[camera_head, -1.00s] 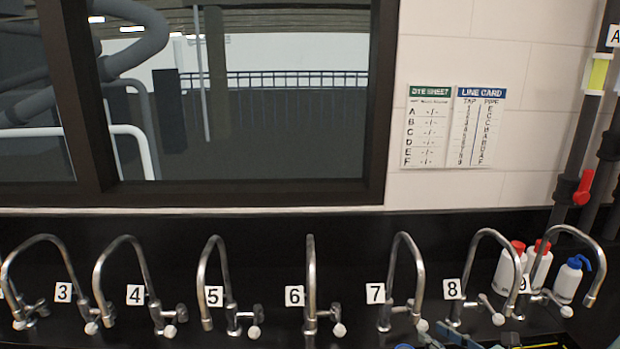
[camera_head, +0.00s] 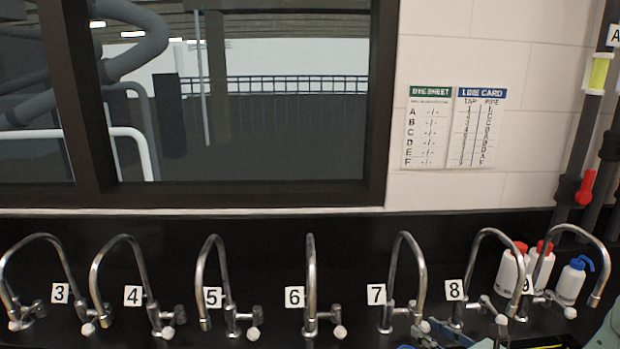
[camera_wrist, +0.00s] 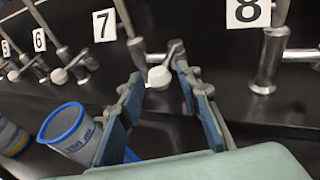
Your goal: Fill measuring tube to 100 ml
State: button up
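A clear grey container with a blue rim and blue writing (camera_wrist: 72,133), possibly the measuring tube, stands at lower left in the wrist view, left of my gripper. My gripper (camera_wrist: 158,82) has two blue-padded fingers spread apart, with the white knob of tap 7 (camera_wrist: 160,76) showing between or just beyond their tips. I cannot tell whether they touch it. In the head view, tap 7 (camera_head: 421,275) has a curved metal spout, and my gripper is barely visible at the bottom edge. The container's fill level is not readable.
A row of numbered taps lines the black counter, with tap 6 (camera_head: 311,275) and tap 8 (camera_head: 470,280) beside tap 7. Wash bottles (camera_head: 570,280) stand at right. A yellow-banded container (camera_wrist: 12,137) is at far left. Dye sheet (camera_head: 427,130) and line card (camera_head: 478,130) hang on the wall.

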jog(key=p+v, duration=0.1)
jog(key=v, duration=0.5)
jog(key=shift+s, duration=0.35)
jog(key=shift+d+r, duration=0.1)
jog(key=shift+r, duration=0.05)
